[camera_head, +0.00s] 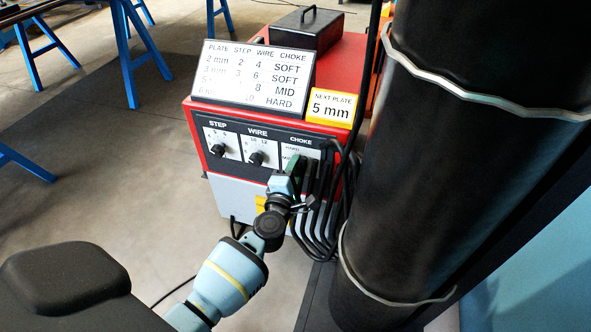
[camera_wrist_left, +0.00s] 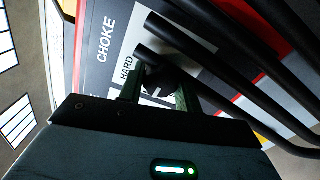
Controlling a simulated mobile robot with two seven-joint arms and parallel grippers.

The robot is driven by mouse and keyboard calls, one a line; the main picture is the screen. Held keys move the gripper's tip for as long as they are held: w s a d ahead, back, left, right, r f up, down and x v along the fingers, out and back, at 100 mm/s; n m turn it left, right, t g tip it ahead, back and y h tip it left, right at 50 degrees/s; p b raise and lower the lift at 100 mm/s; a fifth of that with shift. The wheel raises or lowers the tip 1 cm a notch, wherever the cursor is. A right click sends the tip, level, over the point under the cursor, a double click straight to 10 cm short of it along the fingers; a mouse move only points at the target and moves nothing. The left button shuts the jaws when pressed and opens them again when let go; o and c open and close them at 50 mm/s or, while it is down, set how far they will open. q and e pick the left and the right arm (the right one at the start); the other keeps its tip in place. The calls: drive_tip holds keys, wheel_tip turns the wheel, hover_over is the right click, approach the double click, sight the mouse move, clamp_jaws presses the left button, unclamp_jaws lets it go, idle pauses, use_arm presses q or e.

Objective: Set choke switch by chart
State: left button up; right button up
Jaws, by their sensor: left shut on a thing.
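The red welding machine (camera_head: 193,128) carries a white chart (camera_head: 228,82) with plate, step, wire and choke columns. Its third row, partly washed out by glare, ends in MID. The STEP knob (camera_head: 217,150) and WIRE knob (camera_head: 256,159) are on the front panel. My left gripper (camera_head: 290,170) is at the CHOKE panel (camera_head: 303,143). In the left wrist view, it is shut on the dark choke switch (camera_wrist_left: 160,80), near the HARD label. The switch's exact pointing and lower labels are hidden. My right gripper is out of view.
Several thick black cables (camera_head: 318,205) hang close to the right of the choke panel and cross the left wrist view (camera_wrist_left: 215,65). A large black cylinder (camera_head: 440,150) stands at the right. A black box (camera_head: 302,30) sits on the machine.

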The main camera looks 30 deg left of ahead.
use_arm(q)
drive_tip(key=o, duration=0.9)
drive_tip(key=shift+o, duration=0.3)
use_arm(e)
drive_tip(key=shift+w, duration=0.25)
use_arm(q)
drive_tip(key=shift+s, duration=0.1)
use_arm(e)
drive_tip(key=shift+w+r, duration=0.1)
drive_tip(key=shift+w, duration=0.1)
use_arm(q)
drive_tip(key=p+v, duration=0.1)
drive_tip(key=v, duration=0.6)
drive_tip(key=shift+s+d+p, duration=0.15)
drive_tip(key=shift+s+p, duration=0.2)
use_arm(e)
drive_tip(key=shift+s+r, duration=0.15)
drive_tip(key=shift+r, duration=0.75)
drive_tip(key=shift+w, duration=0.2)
use_arm(q)
drive_tip(key=shift+f, duration=0.1)
